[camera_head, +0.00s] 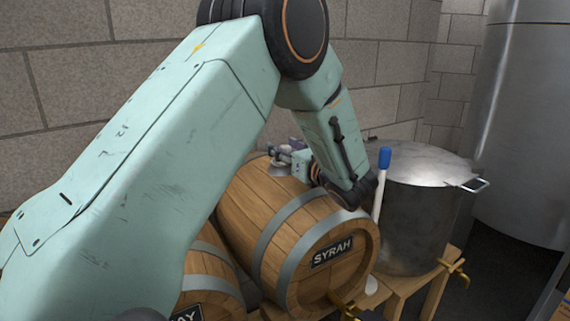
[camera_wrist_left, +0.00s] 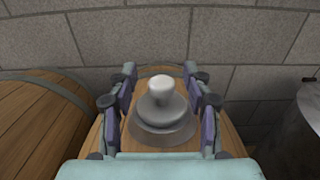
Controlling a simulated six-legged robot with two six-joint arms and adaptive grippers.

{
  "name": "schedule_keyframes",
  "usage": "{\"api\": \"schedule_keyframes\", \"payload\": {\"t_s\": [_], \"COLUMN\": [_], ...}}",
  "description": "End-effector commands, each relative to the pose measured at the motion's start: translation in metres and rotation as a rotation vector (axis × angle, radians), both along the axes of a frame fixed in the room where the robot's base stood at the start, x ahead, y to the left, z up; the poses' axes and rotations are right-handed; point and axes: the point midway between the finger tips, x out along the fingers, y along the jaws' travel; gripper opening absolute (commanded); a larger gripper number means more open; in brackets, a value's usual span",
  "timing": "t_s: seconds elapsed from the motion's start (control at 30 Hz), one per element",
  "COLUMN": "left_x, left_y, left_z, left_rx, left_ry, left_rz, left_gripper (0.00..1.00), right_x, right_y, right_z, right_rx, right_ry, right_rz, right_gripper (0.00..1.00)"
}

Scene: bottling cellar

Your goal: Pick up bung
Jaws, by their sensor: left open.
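The bung (camera_wrist_left: 161,90) is a pale grey stopper with a rounded knob, seated upright in a grey metal ring (camera_wrist_left: 164,134) on top of a wooden barrel. In the head view that barrel (camera_head: 318,225) bears a SYRAH plate. My left gripper (camera_wrist_left: 160,72) is open, its two fingers standing apart on either side of the bung, with gaps visible on both sides. In the head view the gripper (camera_head: 283,158) is at the barrel's top, and my left arm's links partly hide the area around the bung. My right gripper is not in view.
A second barrel (camera_head: 208,265) lies left of the SYRAH barrel, partly behind my arm. A lidded steel pot (camera_head: 425,215) stands close on the right, with a blue-tipped white stick (camera_head: 382,180) before it. A block wall (camera_head: 70,70) stands behind.

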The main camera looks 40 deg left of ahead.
Motion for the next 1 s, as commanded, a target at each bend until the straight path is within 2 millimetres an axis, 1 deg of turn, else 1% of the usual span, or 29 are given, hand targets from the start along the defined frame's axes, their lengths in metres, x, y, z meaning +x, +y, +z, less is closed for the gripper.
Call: {"api": "schedule_keyframes", "payload": {"t_s": [0.17, 0.2, 0.77, 1.0], "left_x": [0.0003, 0.0003, 0.0000, 0.0000], "left_y": [0.0016, 0.0016, 0.0012, 0.0011], "left_z": [0.0000, -0.0001, -0.0008, -0.0012], "left_rx": [0.000, -0.001, -0.002, -0.003], "left_ry": [0.000, 0.000, 0.002, 0.002], "left_rz": [0.001, 0.000, 0.000, 0.000], "left_gripper": [0.50, 0.48, 0.01, 0.00], "right_x": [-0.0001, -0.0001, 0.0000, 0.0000], "right_y": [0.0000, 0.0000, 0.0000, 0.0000], "right_z": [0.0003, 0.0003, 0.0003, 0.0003], "right_rx": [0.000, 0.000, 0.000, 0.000], "right_ry": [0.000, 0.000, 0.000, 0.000], "right_rz": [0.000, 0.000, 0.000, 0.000], "right_gripper": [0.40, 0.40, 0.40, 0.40]}}
